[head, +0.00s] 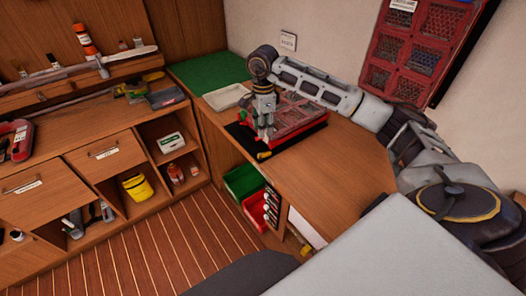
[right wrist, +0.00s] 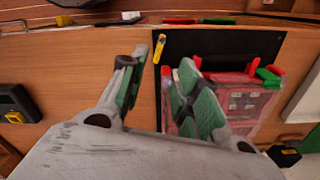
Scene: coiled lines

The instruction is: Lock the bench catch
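My right gripper (head: 264,135) points down over the bench beside the red case. In the right wrist view its two green-padded fingers (right wrist: 165,90) stand apart, with nothing visible between them. A small yellow piece (head: 263,155) lies at the edge of the black mat; it also shows in the right wrist view (right wrist: 160,48), beyond the fingertips. I cannot tell whether it is part of the bench catch, and no catch shows clearly. The red clear-lidded case (head: 299,120) sits on the black mat (head: 240,136), partly hidden by the gripper. My left gripper is out of view.
A white tray (head: 226,97) and a green mat (head: 208,70) lie farther back on the wooden bench (head: 335,165). Green (head: 243,179) and red (head: 254,212) bins stand below its front edge. A black block (right wrist: 15,104) shows in the right wrist view. Bench wood nearer me is clear.

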